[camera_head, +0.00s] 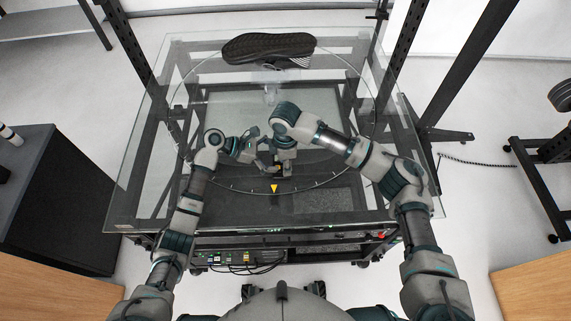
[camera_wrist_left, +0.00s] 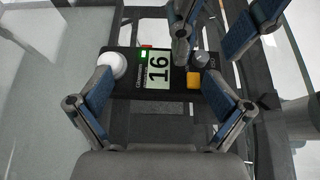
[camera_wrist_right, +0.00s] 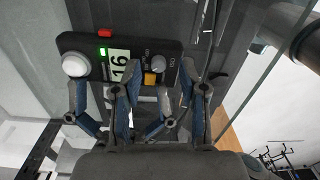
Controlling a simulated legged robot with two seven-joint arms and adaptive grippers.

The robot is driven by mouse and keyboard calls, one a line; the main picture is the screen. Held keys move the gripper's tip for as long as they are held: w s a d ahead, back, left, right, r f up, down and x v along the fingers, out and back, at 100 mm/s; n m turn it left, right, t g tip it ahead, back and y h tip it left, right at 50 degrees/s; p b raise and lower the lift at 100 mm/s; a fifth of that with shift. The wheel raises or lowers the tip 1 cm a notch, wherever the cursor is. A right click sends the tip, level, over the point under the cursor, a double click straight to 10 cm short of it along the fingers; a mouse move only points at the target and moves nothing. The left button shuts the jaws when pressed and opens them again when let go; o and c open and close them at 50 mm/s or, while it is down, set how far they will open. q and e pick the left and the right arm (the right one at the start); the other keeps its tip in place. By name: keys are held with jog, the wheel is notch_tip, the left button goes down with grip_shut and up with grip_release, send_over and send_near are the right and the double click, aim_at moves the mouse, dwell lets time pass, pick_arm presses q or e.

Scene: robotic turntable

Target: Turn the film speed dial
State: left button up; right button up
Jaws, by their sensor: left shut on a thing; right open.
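A black control box (camera_wrist_left: 150,94) has a white round knob (camera_wrist_left: 112,65), a screen reading 16 (camera_wrist_left: 158,70), a yellow button (camera_wrist_left: 194,81) and a small grey dial (camera_wrist_left: 202,59) by ISO lettering. My left gripper (camera_wrist_left: 157,80) is shut on the box, one finger at each end. My right gripper (camera_wrist_right: 159,72) is open, its fingers either side of the dial (camera_wrist_right: 157,62) in the right wrist view; I cannot tell whether they touch it. In the head view the arms mostly hide the box (camera_head: 279,171).
A round glass turntable plate (camera_head: 340,180) with a yellow arrow (camera_head: 274,189) lies below the grippers. A black shoe (camera_head: 268,48) rests at its far side. Dark frame posts (camera_head: 468,62) rise behind at right. A dark cabinet (camera_head: 60,200) stands at left.

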jog(key=shift+f, duration=0.6)
grip_shut()
jog(key=m, duration=0.4)
jog(key=shift+s+m, duration=0.1)
jog(key=shift+m, duration=0.3)
jog(key=shift+a, duration=0.1)
grip_release()
jog(key=shift+r, duration=0.15)
